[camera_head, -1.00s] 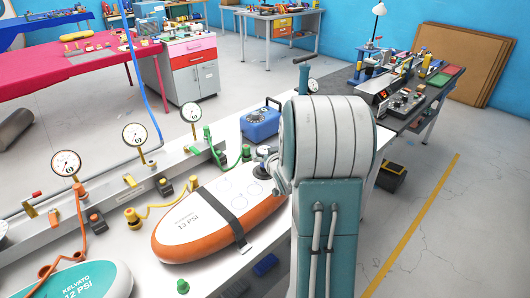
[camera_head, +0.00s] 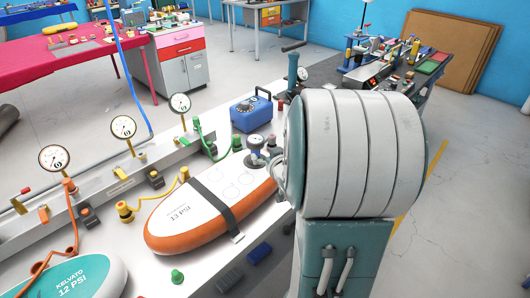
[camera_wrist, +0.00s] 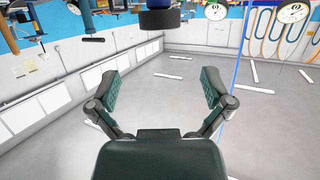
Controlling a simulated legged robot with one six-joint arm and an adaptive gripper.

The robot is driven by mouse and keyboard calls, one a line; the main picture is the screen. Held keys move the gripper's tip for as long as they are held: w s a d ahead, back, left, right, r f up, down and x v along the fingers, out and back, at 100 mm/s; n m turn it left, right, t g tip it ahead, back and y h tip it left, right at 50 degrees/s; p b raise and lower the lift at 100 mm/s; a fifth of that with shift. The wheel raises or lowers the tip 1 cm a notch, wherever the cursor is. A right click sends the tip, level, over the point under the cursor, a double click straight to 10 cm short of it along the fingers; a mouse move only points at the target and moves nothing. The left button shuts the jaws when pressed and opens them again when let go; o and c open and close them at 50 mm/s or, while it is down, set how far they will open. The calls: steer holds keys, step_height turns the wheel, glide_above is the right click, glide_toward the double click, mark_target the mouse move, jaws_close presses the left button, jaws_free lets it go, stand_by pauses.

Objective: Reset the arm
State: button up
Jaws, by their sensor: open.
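My gripper (camera_wrist: 156,92) shows in the wrist view with its two dark green fingers spread wide apart. Nothing is between them, and grey floor lies beyond. In the head view my white and teal arm fills the right of centre, and the gripper itself does not show there. An orange and white inflatable board (camera_head: 210,210) marked 13 PSI lies on the bench with a dark strap across it. A teal and white board (camera_head: 80,275) marked 12 PSI is partly in view at the lower left.
Gauges, one of them a round gauge (camera_head: 123,127), stand along a metal rail behind the boards. A blue box (camera_head: 250,113) sits near my arm. A pink table (camera_head: 75,58) and a grey cabinet (camera_head: 185,70) stand behind. Floor right of my arm is mostly clear.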

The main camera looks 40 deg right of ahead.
steer(key=s+a+r+n+g+y, duration=0.1)
steer(key=a+r+g, duration=0.15)
steer(key=a, duration=0.35)
steer(key=s+a+r+g, duration=0.1)
steer(key=a+r, duration=0.2)
steer(key=a, duration=0.4)
steer(key=s+a+r+n+g+y, duration=0.2)
steer(key=s+a+n+g+y, duration=0.1)
steer(key=s+a, duration=1.1)
steer(key=shift+s+a+g+y, duration=0.4)
steer(key=shift+a+g+y, duration=0.15)
steer(key=shift+g+y, duration=0.2)
